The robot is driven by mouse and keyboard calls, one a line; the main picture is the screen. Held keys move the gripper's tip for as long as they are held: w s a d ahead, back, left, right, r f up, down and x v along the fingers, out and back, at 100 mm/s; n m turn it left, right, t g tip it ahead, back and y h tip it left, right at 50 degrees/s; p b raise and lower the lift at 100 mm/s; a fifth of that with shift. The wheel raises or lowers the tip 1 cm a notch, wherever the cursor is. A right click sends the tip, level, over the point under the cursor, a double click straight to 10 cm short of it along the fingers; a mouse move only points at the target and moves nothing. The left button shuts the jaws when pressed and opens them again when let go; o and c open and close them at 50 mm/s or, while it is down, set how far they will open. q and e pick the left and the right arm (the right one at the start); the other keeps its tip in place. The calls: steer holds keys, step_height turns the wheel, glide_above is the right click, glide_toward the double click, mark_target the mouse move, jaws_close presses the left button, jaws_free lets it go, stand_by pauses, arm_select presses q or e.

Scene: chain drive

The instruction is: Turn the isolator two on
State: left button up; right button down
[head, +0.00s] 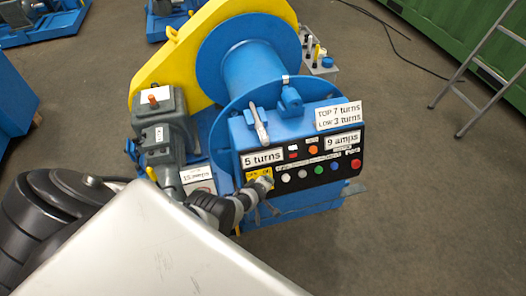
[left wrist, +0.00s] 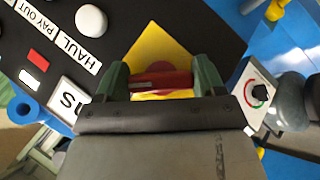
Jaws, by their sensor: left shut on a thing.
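The isolator's red handle (left wrist: 161,80) sits over a yellow plate (left wrist: 154,42) in the left wrist view. In the head view, part of the yellow plate (head: 254,173) shows at the lower left of the black control panel (head: 306,172). My left gripper (left wrist: 160,82) is shut on the red handle, with one green finger at each end of it; it also shows in the head view (head: 265,184), against the panel. The handle is hidden in the head view, and its on or off marking cannot be read. My right gripper is not in view.
The panel has several buttons, including a red one (head: 355,163), and paper labels such as "5 turns" (head: 262,158). A small black dial (left wrist: 260,93) is right of the isolator in the left wrist view. A gearbox (head: 163,118) stands left of the blue drum (head: 250,62).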

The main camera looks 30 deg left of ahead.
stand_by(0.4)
arm_select(q)
steer(key=o, duration=0.9)
steer(key=shift+o, duration=0.2)
